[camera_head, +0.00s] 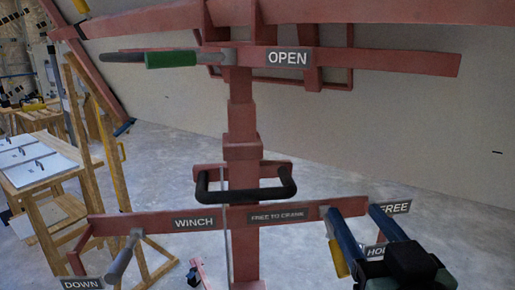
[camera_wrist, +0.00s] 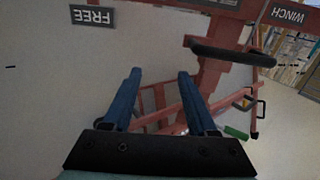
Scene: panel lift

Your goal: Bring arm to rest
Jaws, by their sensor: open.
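My gripper (camera_head: 354,210) is at the lower right of the head view, its two blue fingers spread with nothing between them. In the wrist view the open fingers (camera_wrist: 160,74) point up the picture, also empty. A yellow-gripped lever (camera_head: 338,262) shows beside the left finger in the head view, partly hidden; I cannot tell whether they touch. The FREE label (camera_head: 393,207) is near the right finger and also shows in the wrist view (camera_wrist: 92,16). The HOLD label (camera_head: 376,251) is partly covered by my gripper.
The red panel lift (camera_head: 243,120) stands ahead, with a black winch handle (camera_head: 245,188) and a green-gripped lever (camera_head: 170,59) beside OPEN. A grey-gripped lever (camera_head: 123,258) is near DOWN. A wooden workbench (camera_head: 40,175) stands left. Bare floor shows right of the mast.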

